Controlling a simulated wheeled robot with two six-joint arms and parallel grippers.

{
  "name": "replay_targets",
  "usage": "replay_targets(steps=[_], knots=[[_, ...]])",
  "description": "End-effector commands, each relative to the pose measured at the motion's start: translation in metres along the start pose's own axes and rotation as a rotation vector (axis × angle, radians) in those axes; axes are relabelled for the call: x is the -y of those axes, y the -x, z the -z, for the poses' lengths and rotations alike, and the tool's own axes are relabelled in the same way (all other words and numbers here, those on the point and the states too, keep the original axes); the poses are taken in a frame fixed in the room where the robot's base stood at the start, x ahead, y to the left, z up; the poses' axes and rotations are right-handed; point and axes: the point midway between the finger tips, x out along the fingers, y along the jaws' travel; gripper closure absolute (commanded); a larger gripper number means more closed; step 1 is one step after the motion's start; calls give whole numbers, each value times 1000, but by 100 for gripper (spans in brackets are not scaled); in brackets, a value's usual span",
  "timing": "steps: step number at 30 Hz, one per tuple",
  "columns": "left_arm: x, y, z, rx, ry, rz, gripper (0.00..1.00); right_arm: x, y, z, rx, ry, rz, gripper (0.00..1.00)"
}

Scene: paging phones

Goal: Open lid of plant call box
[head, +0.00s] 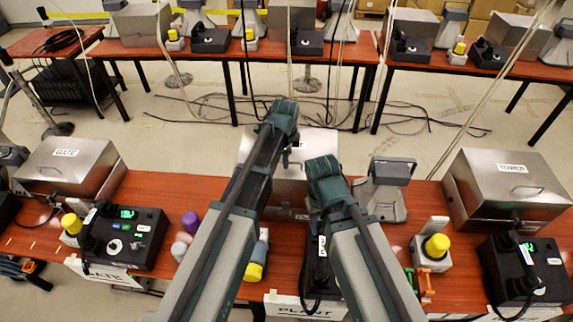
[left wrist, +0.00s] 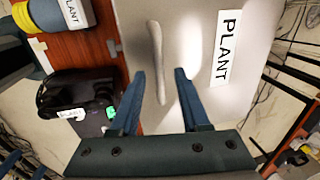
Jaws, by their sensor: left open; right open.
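The plant call box is a silver metal box. In the head view its lid (head: 318,142) shows between my two arms, which hide much of the box. In the left wrist view the pale lid (left wrist: 198,30) carries a PLANT label (left wrist: 227,47) and a bar handle (left wrist: 157,62). My left gripper (left wrist: 159,74) is open, with one finger on each side of the handle; I cannot tell whether they touch it. It also shows in the head view (head: 284,118). My right gripper (head: 325,182) is open in front of the box, its fingertips mostly hidden.
A GATE box (head: 68,165) stands left and a TOWER box (head: 510,188) right on the red-brown table (head: 150,192). A black phone (left wrist: 85,92) sits beside the plant box. A grey speaker (head: 388,190) stands close to my right gripper. Cables lie on the floor behind.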

Motion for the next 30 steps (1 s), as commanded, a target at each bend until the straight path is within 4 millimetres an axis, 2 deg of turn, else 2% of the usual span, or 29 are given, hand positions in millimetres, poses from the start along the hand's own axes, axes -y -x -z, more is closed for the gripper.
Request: replay_targets(steps=[1,10,18,30], knots=[[0,-5,0,0,0,0,54,0,-5,0,0,0,0,50],[0,-4,0,0,0,0,54,0,-4,0,0,-1,0,50],[0,-4,0,0,0,0,100,0,-4,0,0,-1,0,50],[0,-5,0,0,0,0,100,0,-4,0,0,-1,0,50]])
